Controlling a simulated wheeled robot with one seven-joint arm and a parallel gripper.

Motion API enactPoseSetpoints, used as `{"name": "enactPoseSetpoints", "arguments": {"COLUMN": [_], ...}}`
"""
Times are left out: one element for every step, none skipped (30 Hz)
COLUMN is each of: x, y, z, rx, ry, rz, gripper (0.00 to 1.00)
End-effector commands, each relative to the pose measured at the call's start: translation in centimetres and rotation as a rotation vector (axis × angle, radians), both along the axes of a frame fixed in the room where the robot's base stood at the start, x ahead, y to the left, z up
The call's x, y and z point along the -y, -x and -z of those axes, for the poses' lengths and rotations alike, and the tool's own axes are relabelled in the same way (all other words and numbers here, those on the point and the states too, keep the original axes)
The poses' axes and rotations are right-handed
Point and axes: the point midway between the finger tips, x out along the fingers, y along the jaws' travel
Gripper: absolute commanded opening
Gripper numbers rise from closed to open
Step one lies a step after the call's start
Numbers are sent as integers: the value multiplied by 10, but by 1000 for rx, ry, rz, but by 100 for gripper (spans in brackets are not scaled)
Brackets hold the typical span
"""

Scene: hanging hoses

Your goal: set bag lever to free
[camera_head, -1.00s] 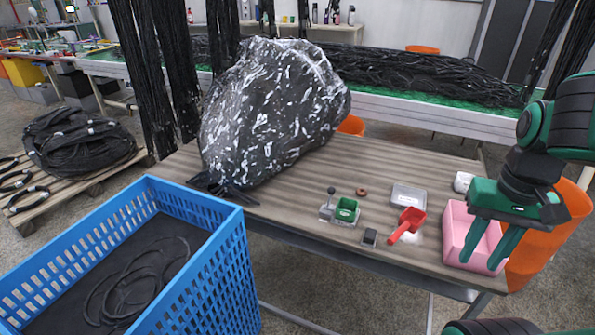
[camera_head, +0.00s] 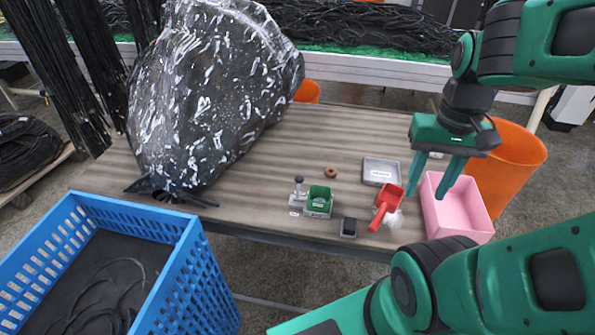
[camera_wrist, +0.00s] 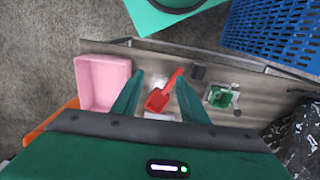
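A small lever (camera_head: 298,186) with a dark round knob stands upright on a pale base on the table (camera_head: 340,135), just left of a small green box (camera_head: 319,200). Its setting is too small to read. In the wrist view the green box (camera_wrist: 221,97) is right of the fingers, with a dark knob-like spot (camera_wrist: 237,113) beside it. A large black-and-white bag (camera_head: 205,95) stands on the table's left part. My gripper (camera_head: 424,197) is open and empty above the table's right side, near the pink bin and right of the lever. Its fingers also frame the wrist view (camera_wrist: 160,78).
A red scoop (camera_head: 386,204), grey tray (camera_head: 381,171), small dark block (camera_head: 348,228), brown ring (camera_head: 330,172) and pink bin (camera_head: 455,208) lie on the table. An orange bin (camera_head: 512,160) is beyond its right end. A blue crate (camera_head: 188,270) stands at front left.

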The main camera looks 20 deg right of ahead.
Motion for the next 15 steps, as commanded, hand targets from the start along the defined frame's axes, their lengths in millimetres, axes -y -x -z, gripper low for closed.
{"name": "enactPoseSetpoints", "arguments": {"x": [0, 0, -1, -2, -4, -6, -9, -12, -16, -20, -25, -32, -38, -43, -52], "y": [-2, -7, -14, -21, -29, -41, -51, -62, -77, -88, -100, -115, -126, -137, -151], "z": [-3, -4, -5, -6, -7, -8, -9, -10, -11, -11, -11, -10, -9, -9, -7], "rx": [7, 6, 3, -2, -4, -9, -11, -13, -15, -18, -19, -21, -24, -24, -25], "ry": [3, 6, 9, 12, 17, 21, 26, 30, 36, 40, 44, 49, 53, 55, 59], "rz": [6, 10, 16, 21, 28, 40, 48, 58, 73, 85, 97, 113, 123, 134, 148], "gripper": [40, 40, 40, 40, 40, 40, 40, 40, 40, 40, 40, 40, 40, 40, 40]}}
